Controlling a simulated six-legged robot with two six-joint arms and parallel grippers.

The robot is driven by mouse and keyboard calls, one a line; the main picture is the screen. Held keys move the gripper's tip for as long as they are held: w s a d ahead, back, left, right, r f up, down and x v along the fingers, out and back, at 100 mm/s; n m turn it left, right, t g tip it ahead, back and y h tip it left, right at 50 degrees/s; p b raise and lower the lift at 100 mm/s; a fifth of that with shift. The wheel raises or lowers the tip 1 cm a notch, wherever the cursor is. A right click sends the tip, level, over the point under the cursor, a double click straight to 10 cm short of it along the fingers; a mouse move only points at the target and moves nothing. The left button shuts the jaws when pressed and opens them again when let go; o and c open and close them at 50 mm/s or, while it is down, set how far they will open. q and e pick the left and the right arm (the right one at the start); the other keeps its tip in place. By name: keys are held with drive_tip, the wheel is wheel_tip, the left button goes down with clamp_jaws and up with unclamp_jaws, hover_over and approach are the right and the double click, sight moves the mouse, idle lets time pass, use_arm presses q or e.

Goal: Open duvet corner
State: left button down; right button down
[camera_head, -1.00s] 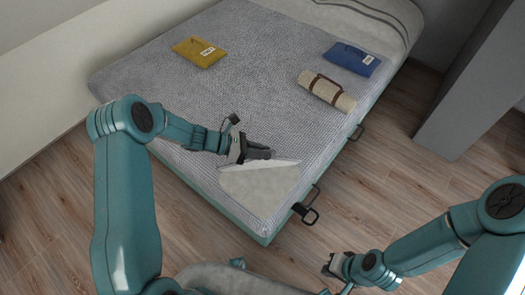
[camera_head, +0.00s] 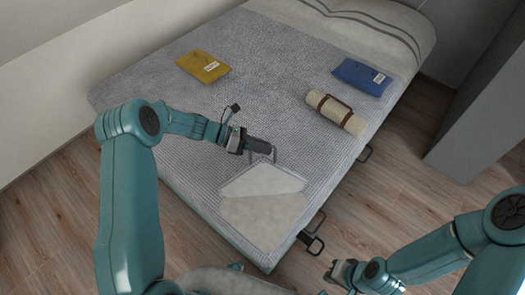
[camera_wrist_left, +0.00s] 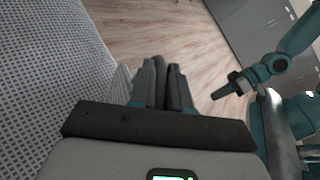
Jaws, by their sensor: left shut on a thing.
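The grey woven duvet (camera_head: 170,120) covers the bed. Its near corner is folded back as a pale flap (camera_head: 262,180), with a cream patch (camera_head: 265,217) bare below it. My left gripper (camera_head: 259,147) is at the flap's far tip, shut on the duvet corner; a thin grey loop outline shows beside the fingers. In the left wrist view its fingers (camera_wrist_left: 161,82) are close together, with the duvet (camera_wrist_left: 50,85) to the left; the gripped cloth is mostly hidden. My right gripper (camera_head: 343,272) hangs over the floor, apart from the bed; its jaw state is unclear.
A yellow pouch (camera_head: 203,66), a blue pouch (camera_head: 362,77) and a strapped cream roll (camera_head: 337,112) lie on the duvet. Dark handles (camera_head: 313,242) stick out from the bed's right side. A grey pillar (camera_head: 480,125) stands at right. Wooden floor (camera_head: 385,200) is clear beside the bed.

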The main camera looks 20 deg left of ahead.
use_arm(q)
drive_tip(key=shift+w+a+f+b, duration=0.1)
drive_tip(key=shift+w+a+b, duration=0.15)
drive_tip(key=shift+w, duration=0.3)
drive_tip(key=shift+w+a+f+b, duration=0.1)
drive_tip(key=shift+w+a, duration=0.15)
drive_tip(key=shift+w, duration=0.3)
use_arm(e)
drive_tip(key=shift+w+a+f, duration=0.2)
drive_tip(key=shift+w+f, duration=0.3)
drive_tip(key=shift+s, duration=0.1)
use_arm(q)
drive_tip(key=c, duration=1.2)
unclamp_jaws()
drive_tip(key=shift+o, duration=0.2)
drive_tip(key=shift+a+r, duration=0.1)
drive_tip(key=v, duration=1.6)
use_arm(e)
drive_tip(key=shift+f, duration=0.1)
